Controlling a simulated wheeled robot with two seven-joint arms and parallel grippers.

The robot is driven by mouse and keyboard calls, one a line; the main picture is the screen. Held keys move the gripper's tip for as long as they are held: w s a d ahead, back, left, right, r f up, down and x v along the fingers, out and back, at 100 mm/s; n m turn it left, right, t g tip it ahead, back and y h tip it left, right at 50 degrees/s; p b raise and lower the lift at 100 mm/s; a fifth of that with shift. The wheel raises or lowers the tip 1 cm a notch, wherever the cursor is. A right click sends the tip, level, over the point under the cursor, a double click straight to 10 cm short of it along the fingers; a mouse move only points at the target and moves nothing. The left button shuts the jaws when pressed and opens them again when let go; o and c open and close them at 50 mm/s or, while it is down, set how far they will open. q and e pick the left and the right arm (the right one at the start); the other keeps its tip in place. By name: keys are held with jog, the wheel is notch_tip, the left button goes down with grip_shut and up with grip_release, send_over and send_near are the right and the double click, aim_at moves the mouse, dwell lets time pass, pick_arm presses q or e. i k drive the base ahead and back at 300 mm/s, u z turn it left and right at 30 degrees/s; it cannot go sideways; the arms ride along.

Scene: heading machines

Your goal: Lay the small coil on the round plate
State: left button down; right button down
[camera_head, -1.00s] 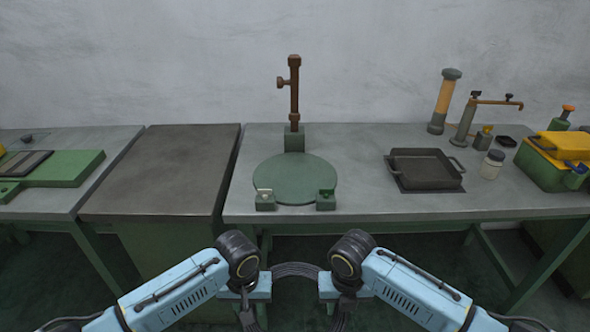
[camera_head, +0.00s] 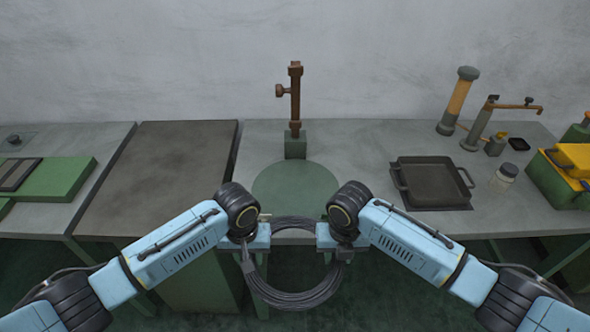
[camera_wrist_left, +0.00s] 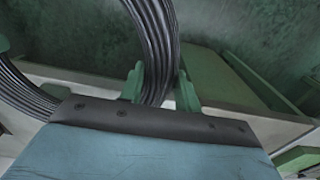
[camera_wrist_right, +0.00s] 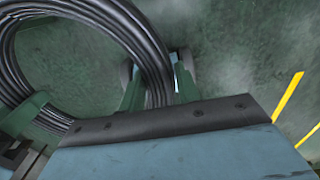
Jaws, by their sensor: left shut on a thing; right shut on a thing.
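The small coil (camera_head: 292,298) is a ring of dark grey wire. It hangs between my two grippers, in front of the table's front edge and nearer to me than the round plate. My left gripper (camera_head: 249,256) is shut on the coil's left side; the strands also show in the left wrist view (camera_wrist_left: 155,45). My right gripper (camera_head: 338,256) is shut on the coil's right side, and the strands pass between its fingers in the right wrist view (camera_wrist_right: 152,70). The round green plate (camera_head: 295,182) lies on the table behind, its front partly hidden by my grippers and the coil.
A brown upright post (camera_head: 295,100) on a green block stands behind the plate. A dark square tray (camera_head: 434,184) lies to the right, with a jar (camera_head: 504,177) and a yellow-green box (camera_head: 562,172) further right. The dark tabletop (camera_head: 165,170) at left is clear.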

aim_at(296, 188)
jog(key=z, duration=0.05)
jog(key=i, duration=0.95)
jog(key=u, duration=0.05)
